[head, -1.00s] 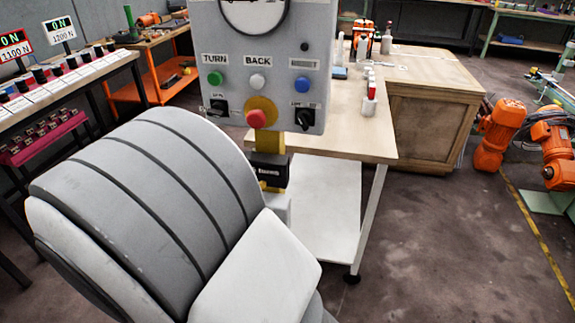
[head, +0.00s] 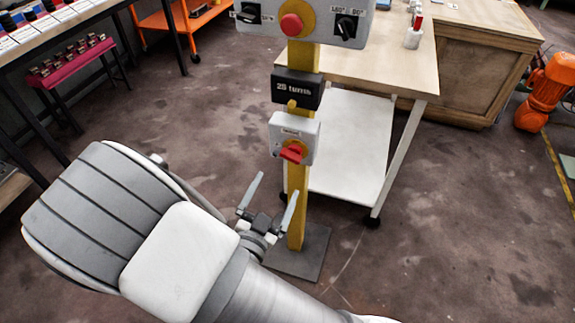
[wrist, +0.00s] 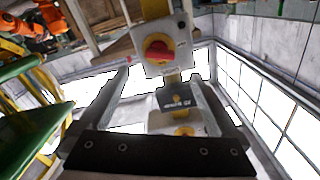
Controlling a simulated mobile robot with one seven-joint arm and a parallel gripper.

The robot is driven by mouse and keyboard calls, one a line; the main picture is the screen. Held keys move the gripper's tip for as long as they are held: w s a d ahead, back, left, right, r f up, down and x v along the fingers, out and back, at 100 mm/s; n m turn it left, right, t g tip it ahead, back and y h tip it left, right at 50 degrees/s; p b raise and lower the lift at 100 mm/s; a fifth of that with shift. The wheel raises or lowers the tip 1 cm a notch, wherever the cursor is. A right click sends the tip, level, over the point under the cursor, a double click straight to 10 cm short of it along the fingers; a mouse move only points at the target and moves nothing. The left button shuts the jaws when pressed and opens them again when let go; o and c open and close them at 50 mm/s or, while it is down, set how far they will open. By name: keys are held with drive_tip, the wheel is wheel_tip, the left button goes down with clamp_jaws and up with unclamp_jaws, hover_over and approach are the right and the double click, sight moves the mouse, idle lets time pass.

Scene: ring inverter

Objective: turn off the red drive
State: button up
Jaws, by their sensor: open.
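A red rotary handle (head: 291,153) sits on a small grey switch box (head: 306,136) on a yellow post (head: 298,225). In the wrist view the red handle (wrist: 160,51) shows on its yellow disc at top centre, beyond my fingertips. My gripper (head: 277,184) is open and empty, below and just left of the switch box in the head view, apart from it. Its two fingers (wrist: 161,72) show in the wrist view. A grey control panel (head: 268,20) with a red mushroom button (head: 291,24) and black selector knobs is higher on the post, cut by the top edge.
A black "25 turns" label (head: 296,89) is above the switch box. The post stands on a dark floor plate (head: 316,262). A wooden-topped table (head: 385,55) with a white lower shelf (head: 342,165) is behind it.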

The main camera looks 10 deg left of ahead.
sight(289, 160)
drive_tip(key=w, duration=0.3)
drive_tip(key=w+b, duration=0.1)
drive_tip(key=w, duration=0.4)
drive_tip(key=shift+w+d, duration=0.35)
drive_tip(key=shift+w, duration=0.05)
